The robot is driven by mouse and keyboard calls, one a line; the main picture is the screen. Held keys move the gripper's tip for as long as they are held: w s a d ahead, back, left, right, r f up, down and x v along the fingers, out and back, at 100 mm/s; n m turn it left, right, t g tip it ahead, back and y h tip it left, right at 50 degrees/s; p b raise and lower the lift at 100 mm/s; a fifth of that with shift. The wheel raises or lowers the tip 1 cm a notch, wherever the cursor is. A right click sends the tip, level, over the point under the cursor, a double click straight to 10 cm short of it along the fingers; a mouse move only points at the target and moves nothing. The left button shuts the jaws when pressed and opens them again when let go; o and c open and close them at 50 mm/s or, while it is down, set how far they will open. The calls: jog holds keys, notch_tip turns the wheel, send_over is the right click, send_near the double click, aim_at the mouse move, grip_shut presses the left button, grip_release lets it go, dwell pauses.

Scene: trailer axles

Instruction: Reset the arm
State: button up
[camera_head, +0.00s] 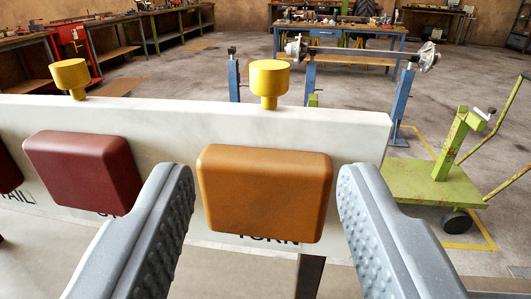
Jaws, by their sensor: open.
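My gripper (265,205) shows at the bottom of the view, with two grey, ribbed fingers spread wide apart. The fingers stand on either side of an orange block (264,193) on the front of a white panel (360,125). I see a space between each finger and the block, so the gripper holds nothing. I cannot tell how far the fingertips are from the panel. The lettering below the orange block is partly hidden.
A dark red block (84,172) sits left on the panel. Yellow knobs (70,75) and (269,80) stand on its top. Behind are an axle (365,52) on blue stands, a green cart (430,180), workbenches (335,32) and a red cabinet (72,45). Floor between is open.

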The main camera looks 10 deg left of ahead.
jog(key=s+d+r+m+g+h, duration=0.15)
jog(key=s+r+h, duration=0.55)
jog(key=s+r, duration=1.15)
jog(key=s+a+f+y, duration=0.2)
jog(key=s, duration=0.8)
jog(key=s+a+f+y, duration=0.1)
jog(key=s+f+y, duration=0.1)
jog(key=s, duration=0.9)
notch_tip(320, 180, up, 14)
jog(key=p, duration=1.4)
jog(key=shift+a+g, duration=0.25)
jog(key=shift+g, duration=0.2)
